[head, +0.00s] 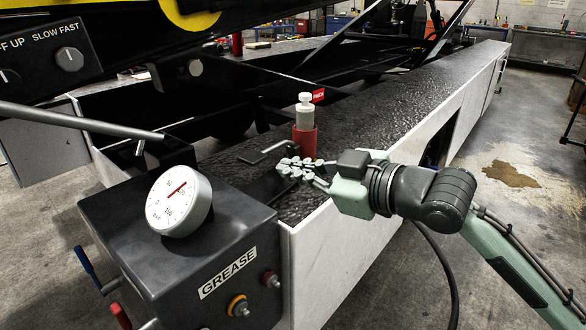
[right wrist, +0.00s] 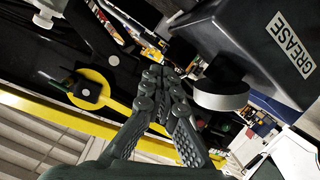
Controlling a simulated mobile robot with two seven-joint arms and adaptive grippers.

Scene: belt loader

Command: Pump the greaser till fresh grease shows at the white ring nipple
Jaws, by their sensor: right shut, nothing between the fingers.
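The dark greaser box (head: 180,270) is labelled GREASE and carries a tilted white dial gauge (head: 178,203) with a red needle. I cannot make out a white ring nipple or any fresh grease. A long grey bar (head: 80,121) ends above the box. My right gripper (head: 285,168) is shut and empty above the black ledge, right of the gauge. In the right wrist view its fingers (right wrist: 163,82) are together, with the box (right wrist: 265,45) at upper right. My left gripper is not in view.
A red holder with a white-capped cylinder (head: 305,118) stands just behind my right gripper. A bent black rod (head: 265,153) lies beside it. Blue (head: 86,262) and red (head: 120,316) handles stick out left of the box. The ledge (head: 385,108) beyond is mostly clear.

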